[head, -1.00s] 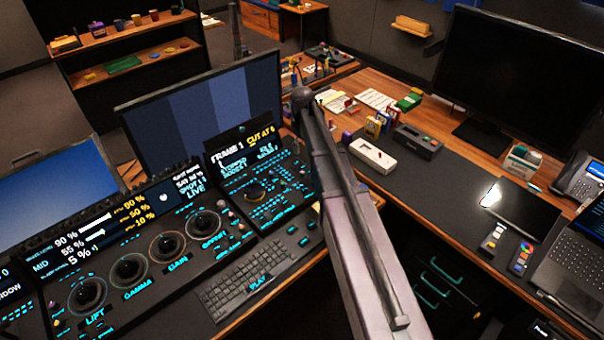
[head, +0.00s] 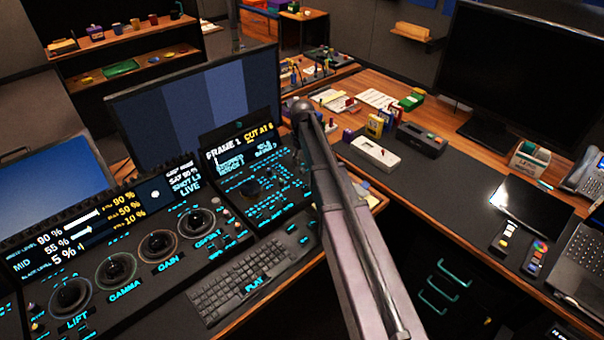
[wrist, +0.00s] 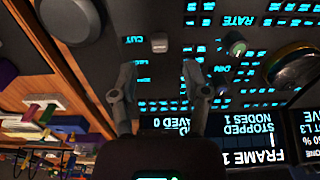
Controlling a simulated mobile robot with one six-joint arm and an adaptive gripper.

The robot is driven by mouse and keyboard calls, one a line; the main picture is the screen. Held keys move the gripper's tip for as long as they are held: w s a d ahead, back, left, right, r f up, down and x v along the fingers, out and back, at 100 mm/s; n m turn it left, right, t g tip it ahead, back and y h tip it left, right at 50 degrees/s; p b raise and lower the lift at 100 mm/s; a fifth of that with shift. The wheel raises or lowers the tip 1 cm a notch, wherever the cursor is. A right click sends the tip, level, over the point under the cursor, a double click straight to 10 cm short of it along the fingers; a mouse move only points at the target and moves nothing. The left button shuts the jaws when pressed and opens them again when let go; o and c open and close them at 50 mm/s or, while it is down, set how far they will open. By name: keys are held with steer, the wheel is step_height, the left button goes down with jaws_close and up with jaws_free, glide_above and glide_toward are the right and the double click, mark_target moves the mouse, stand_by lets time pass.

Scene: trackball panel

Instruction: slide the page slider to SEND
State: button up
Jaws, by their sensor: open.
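The trackball panel (head: 215,225) fills the left of the head view, with several ringed balls and rows of lit cyan keys. I cannot pick out the page slider or a SEND label in either view. My gripper (wrist: 158,80) is open and empty over the right part of the panel, which shows upside down in the wrist view. A small grey knob (wrist: 158,43) by the CUT label lies beyond the gap between the fingers. Whether a finger touches the panel cannot be told. In the head view my arm hides part of the panel's right end.
A small display (head: 238,148) reads FRAME 1 and CUT AT 6. A keyboard (head: 250,280) lies before the panel. Monitors stand behind. A white device (head: 375,154) and a dark box (head: 421,139) sit on the desk to the right. A large dark knob (wrist: 293,68) is right of the fingers.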

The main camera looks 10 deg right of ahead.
mark_target(302, 169)
steer(key=shift+f+b, duration=2.15)
steer(key=shift+f, duration=0.3)
jaws_close()
